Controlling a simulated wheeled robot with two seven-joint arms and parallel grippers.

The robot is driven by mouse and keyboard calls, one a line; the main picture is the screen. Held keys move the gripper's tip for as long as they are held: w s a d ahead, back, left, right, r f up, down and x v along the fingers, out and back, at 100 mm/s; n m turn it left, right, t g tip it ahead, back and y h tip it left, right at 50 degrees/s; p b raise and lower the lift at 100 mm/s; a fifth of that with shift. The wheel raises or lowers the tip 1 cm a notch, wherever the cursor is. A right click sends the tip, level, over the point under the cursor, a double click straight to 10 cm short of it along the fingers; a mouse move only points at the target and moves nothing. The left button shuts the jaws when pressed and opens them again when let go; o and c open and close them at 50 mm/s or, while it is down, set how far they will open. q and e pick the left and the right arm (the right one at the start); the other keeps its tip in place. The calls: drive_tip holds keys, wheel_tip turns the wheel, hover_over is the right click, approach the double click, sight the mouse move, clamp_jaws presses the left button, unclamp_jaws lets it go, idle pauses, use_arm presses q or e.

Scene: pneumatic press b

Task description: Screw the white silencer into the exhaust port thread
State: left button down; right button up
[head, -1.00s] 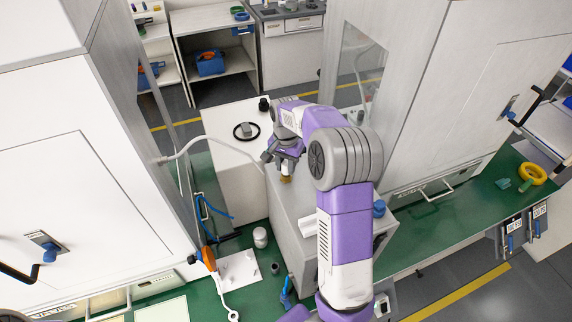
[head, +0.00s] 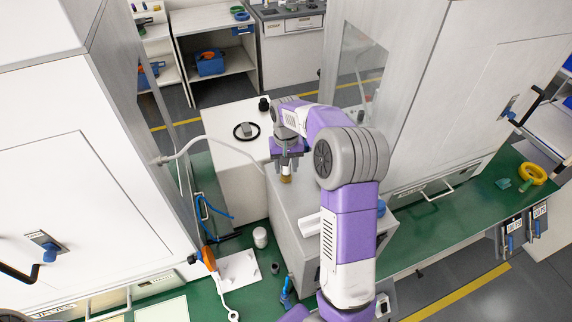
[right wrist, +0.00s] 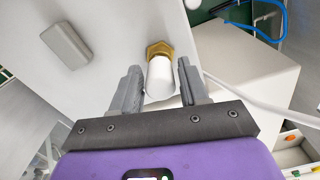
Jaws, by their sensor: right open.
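The white silencer (right wrist: 160,79) is a short white cylinder in the right wrist view. Its far end meets a brass hex fitting (right wrist: 160,50) on the light grey press housing (right wrist: 110,75). The brass also shows in the head view (head: 286,179), on top of the housing (head: 300,235), just below my right gripper (head: 287,164). My right gripper is open, with one finger on each side of the silencer; gaps seem to show beside it in the right wrist view (right wrist: 159,70). The thread itself is hidden. My left gripper is not in view.
A white box (head: 225,140) with a black ring stands behind the housing, a pale hose (head: 205,140) running above it. Tall white cabinets flank both sides. A white jar (head: 260,237) and a white plate (head: 238,268) are on the green bench. A grey block (right wrist: 66,45) projects from the housing.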

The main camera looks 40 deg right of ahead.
drive_tip(key=n, duration=0.5)
drive_tip(key=shift+n, duration=0.4)
drive_tip(key=shift+c, duration=0.2)
drive_tip(key=c, duration=0.5)
drive_tip(key=m, duration=0.5)
drive_tip(key=shift+c, duration=0.2)
drive_tip(key=m, duration=0.7)
drive_tip(key=o, duration=0.6)
